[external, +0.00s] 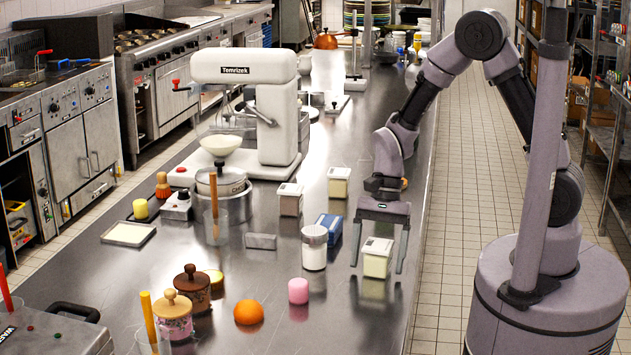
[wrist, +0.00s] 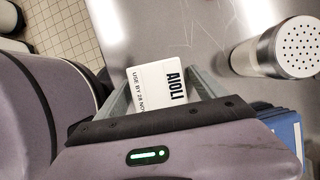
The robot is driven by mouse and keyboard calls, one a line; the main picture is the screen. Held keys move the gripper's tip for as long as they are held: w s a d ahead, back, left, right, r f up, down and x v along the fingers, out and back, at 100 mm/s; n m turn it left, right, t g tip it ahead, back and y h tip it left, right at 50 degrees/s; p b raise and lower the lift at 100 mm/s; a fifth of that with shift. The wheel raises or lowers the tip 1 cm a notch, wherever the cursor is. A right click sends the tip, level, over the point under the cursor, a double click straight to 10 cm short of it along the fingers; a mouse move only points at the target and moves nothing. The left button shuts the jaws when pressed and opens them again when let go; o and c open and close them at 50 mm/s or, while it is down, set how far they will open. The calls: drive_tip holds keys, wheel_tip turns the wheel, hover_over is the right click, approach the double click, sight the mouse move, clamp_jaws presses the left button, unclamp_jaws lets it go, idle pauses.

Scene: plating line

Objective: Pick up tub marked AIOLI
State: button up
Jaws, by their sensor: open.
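The tub marked AIOLI (external: 377,264) is a small square tub with pale yellow contents and a white lid, standing upright on the steel counter near its right edge. In the wrist view its lid (wrist: 158,88) reads AIOLI with a use-by line. My gripper (external: 378,270) points down over the tub, open, with one finger on each side of it. A gap shows between the tub and the fingers in the external view. In the wrist view the gripper body hides the near part of the tub.
A shaker with a perforated lid (external: 314,249) and a blue box (external: 329,229) stand just left of my gripper. Two similar tubs, one pale (external: 338,183) and one brownish (external: 290,200), stand farther back. A pink cylinder (external: 298,291) and an orange (external: 248,312) are in front.

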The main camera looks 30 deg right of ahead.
drive_tip(key=shift+r, duration=0.15)
drive_tip(key=shift+c, duration=1.1)
drive_tip(key=c, duration=1.4)
drive_tip(key=shift+r, duration=0.1)
